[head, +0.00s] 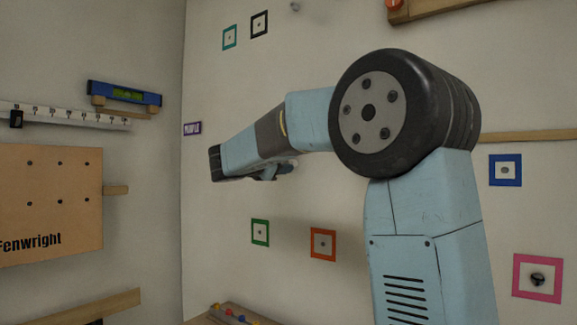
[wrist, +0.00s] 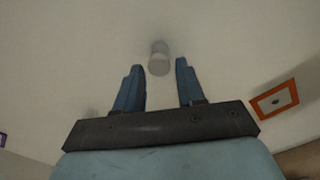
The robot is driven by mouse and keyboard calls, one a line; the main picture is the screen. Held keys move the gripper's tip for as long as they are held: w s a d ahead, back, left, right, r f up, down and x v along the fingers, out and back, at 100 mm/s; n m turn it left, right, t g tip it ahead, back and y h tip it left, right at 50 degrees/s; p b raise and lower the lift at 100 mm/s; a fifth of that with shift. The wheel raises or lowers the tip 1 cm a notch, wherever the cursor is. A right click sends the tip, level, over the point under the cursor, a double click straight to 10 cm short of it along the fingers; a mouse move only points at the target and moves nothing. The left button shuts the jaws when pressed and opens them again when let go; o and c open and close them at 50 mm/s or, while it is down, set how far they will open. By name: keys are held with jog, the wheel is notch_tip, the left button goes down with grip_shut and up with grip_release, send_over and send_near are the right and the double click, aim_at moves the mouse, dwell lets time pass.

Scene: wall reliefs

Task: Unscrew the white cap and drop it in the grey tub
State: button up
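The white cap (wrist: 158,62) is a small pale round piece on the cream wall. It shows in the wrist view between and slightly beyond my fingertips, with a gap on each side. My gripper (wrist: 159,74) is open and empty, its two blue fingers apart. In the head view my gripper (head: 280,170) is partly hidden by my own forearm, and the cap cannot be made out there. The grey tub is not seen in either view.
An orange-framed square (wrist: 275,99) is on the wall to the right of my gripper. A green-framed square (head: 260,232) is below my forearm. A wooden ledge with coloured beads (head: 232,315) is at the bottom. The left wall carries a wooden box (head: 50,225) and a blue level (head: 125,95).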

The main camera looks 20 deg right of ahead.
jog(key=m, duration=0.5)
jog(key=shift+r+m, duration=0.1)
jog(key=shift+m, duration=0.3)
jog(key=shift+c, duration=0.4)
jog(key=c, duration=0.6)
jog(key=n, duration=0.5)
jog(key=shift+n, duration=0.3)
jog(key=n, duration=0.4)
jog(key=shift+s+f+n, duration=0.1)
jog(key=shift+f+n, duration=0.1)
jog(key=shift+n, duration=0.2)
